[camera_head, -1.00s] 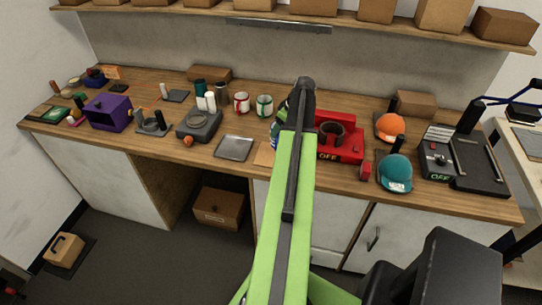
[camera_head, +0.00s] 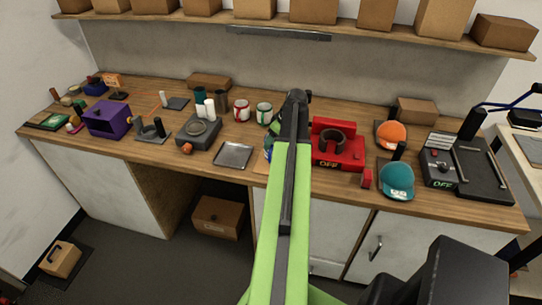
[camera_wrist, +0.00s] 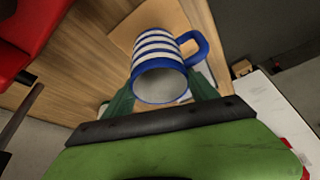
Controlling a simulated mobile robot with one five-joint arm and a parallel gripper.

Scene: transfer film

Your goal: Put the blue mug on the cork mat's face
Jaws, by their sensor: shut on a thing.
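The blue mug (camera_wrist: 155,52), with white stripes and a blue handle on its right, is between the two green fingers of my gripper (camera_wrist: 162,92) in the wrist view. The gripper is shut on it, and the mug's open mouth faces the camera. The tan cork mat (camera_wrist: 122,38) lies behind the mug in that view. I cannot tell whether mug and mat touch. In the head view, my arm hides most of the mug, with a bit of blue (camera_head: 267,147) beside it. A tan edge of the mat (camera_head: 259,168) shows left of my arm.
A red machine marked OFF (camera_head: 338,146) stands just right of my arm. A grey plate (camera_head: 233,154) lies to the left. Two cans (camera_head: 241,111) (camera_head: 264,113) stand behind. Orange (camera_head: 391,134) and teal (camera_head: 397,181) caps are further right. The bench's front edge is close.

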